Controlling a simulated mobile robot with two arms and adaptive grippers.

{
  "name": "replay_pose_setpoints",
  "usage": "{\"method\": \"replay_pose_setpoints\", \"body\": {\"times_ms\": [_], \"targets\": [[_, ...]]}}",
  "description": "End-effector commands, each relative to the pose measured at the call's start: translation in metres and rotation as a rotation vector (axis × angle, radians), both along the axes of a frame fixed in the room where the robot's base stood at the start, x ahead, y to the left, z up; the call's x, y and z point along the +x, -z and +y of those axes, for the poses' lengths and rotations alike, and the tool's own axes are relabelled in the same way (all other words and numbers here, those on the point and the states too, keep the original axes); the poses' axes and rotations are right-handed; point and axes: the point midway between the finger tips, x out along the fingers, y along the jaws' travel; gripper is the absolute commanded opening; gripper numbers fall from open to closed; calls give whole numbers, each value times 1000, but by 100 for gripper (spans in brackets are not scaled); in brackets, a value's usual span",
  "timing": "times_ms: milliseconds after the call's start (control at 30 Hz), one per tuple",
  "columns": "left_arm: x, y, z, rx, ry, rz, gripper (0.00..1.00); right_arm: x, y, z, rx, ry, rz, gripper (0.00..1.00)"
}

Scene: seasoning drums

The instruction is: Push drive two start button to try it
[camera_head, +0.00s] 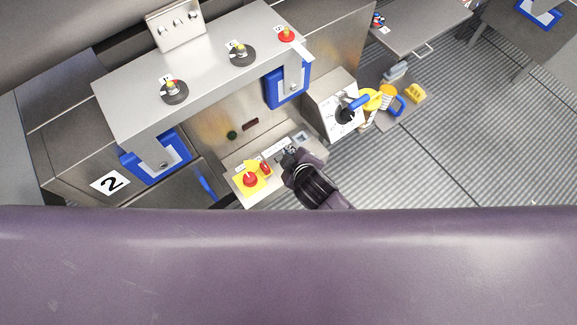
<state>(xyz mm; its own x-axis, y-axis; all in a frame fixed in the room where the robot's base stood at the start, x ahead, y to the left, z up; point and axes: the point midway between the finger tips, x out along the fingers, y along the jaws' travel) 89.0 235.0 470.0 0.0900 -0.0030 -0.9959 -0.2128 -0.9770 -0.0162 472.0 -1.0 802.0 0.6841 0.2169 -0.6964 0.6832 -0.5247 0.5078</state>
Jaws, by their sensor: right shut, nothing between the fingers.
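A drive control panel (240,190) sticks out low at the front of the grey machine. No start button is clearly readable. My left gripper is not in view.
A box with a rotary switch and blue handle (352,104) stands right of the panel. Yellow items (415,94) sit on a low shelf. Ribbed floor (450,150) is open at right.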

Motion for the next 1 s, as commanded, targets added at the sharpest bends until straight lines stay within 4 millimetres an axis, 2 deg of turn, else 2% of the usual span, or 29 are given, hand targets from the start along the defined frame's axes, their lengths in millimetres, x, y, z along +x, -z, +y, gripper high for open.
{"method": "replay_pose_setpoints", "body": {"times_ms": [567,767,1000], "targets": [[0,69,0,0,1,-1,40,0,66,0,0,-1,1,0],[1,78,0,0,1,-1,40,0,83,0,0,1,2,0],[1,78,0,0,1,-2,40,0,85,0,1,1,0,0]]}}
